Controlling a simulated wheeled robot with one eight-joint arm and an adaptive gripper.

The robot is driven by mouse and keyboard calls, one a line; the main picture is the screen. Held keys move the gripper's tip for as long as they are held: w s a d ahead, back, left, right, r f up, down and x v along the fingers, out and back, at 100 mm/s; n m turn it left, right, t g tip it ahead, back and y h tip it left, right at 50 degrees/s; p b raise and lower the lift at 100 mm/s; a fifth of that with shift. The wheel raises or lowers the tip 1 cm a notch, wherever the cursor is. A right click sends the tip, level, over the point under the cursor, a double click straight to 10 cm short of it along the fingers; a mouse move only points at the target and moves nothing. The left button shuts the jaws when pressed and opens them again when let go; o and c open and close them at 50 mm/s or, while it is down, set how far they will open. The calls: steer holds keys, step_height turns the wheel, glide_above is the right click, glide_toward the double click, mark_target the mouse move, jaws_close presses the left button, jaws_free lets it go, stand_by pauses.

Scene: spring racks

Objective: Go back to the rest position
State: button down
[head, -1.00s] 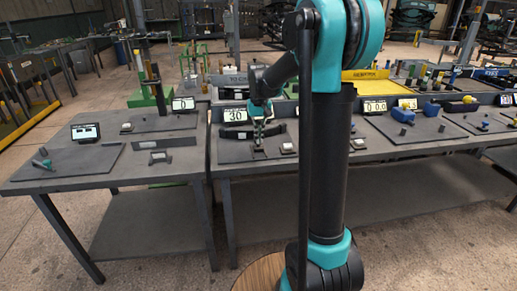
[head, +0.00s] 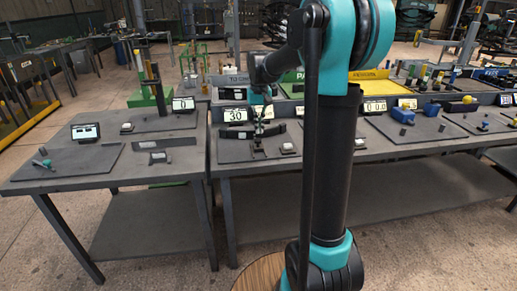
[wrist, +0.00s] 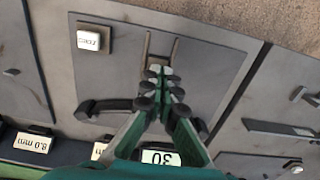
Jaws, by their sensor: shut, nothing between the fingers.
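My gripper (head: 259,131) hangs over the grey plate with the "30" display in the middle of the scene. In the wrist view its fingers (wrist: 161,72) are together at the tips with nothing between them. A dark curved bar (head: 238,133) lies across the plate behind and beside the gripper. It also shows in the wrist view (wrist: 98,106), partly hidden by the fingers. A small dark fixture (head: 257,148) stands on the plate just below the gripper. I cannot tell the exact gap between the fingertips and the plate.
The "30" display (head: 235,115) stands behind the bar. A white button box (head: 288,148) sits right of the fixture, marked "ZERO" in the wrist view (wrist: 89,40). A left table (head: 60,183) holds more plates. Yellow and blue parts stand on the benches at right.

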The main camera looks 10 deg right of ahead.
steer(key=s+d+f+t, duration=0.2)
steer(key=s+f, duration=0.6)
steer(key=s, duration=0.5)
steer(key=s+d+f+t, duration=0.2)
steer(key=s+f, duration=0.6)
steer(key=s, duration=0.6)
steer(key=shift+r, duration=0.1)
stand_by(0.7)
